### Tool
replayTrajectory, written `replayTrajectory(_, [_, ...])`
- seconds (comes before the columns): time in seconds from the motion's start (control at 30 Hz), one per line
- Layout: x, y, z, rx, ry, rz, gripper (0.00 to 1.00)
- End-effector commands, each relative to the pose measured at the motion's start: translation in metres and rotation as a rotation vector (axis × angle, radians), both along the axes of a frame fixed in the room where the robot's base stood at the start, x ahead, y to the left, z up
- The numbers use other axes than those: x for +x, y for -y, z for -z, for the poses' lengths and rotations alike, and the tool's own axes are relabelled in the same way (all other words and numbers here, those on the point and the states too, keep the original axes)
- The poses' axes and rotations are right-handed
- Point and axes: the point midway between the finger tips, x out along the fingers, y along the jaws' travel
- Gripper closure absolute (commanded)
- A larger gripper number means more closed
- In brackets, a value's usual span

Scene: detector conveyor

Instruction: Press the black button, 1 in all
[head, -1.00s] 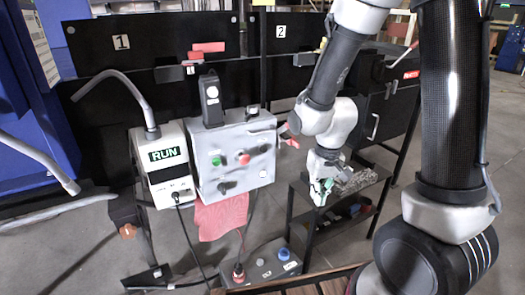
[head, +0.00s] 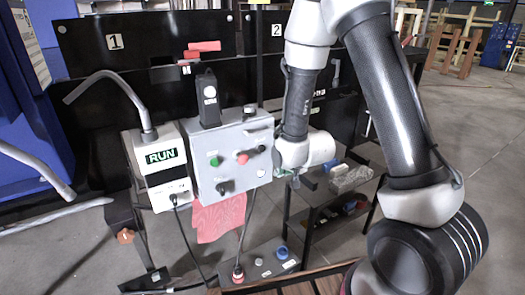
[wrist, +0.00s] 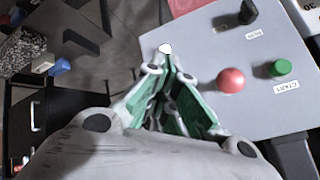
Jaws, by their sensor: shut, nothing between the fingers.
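The grey control box (head: 205,165) carries a black button (head: 261,149) at its right side, beside a red button (head: 242,158) and a green button (head: 214,162). My gripper (head: 294,182), with green-lined fingers, is shut and empty just right of the box, partly hidden by my wrist in the head view. In the wrist view, my gripper (wrist: 170,68) points at the panel, left of the red button (wrist: 230,80) and the green button (wrist: 280,68). The black button does not show there; my fingers seem to cover it. I cannot tell whether they touch the panel.
A black selector knob (wrist: 247,12) and a white button (wrist: 166,48) are also on the panel. The RUN unit (head: 160,170) stands left of the box, and a red cloth (head: 218,218) hangs below. A shelf cart (head: 335,205) stands behind my arm.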

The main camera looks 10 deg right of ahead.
Motion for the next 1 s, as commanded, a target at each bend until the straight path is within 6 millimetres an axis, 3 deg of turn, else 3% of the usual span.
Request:
replayTrajectory(0.23, [0.011, -0.004, 0.0, -0.001, 0.0, -0.001, 1.0])
replayTrajectory(0.7, [0.07, -0.023, 0.0, 0.0, -0.001, -0.001, 1.0])
replayTrajectory(1.0, [0.084, -0.027, 0.0, -0.001, -0.001, -0.001, 1.0])
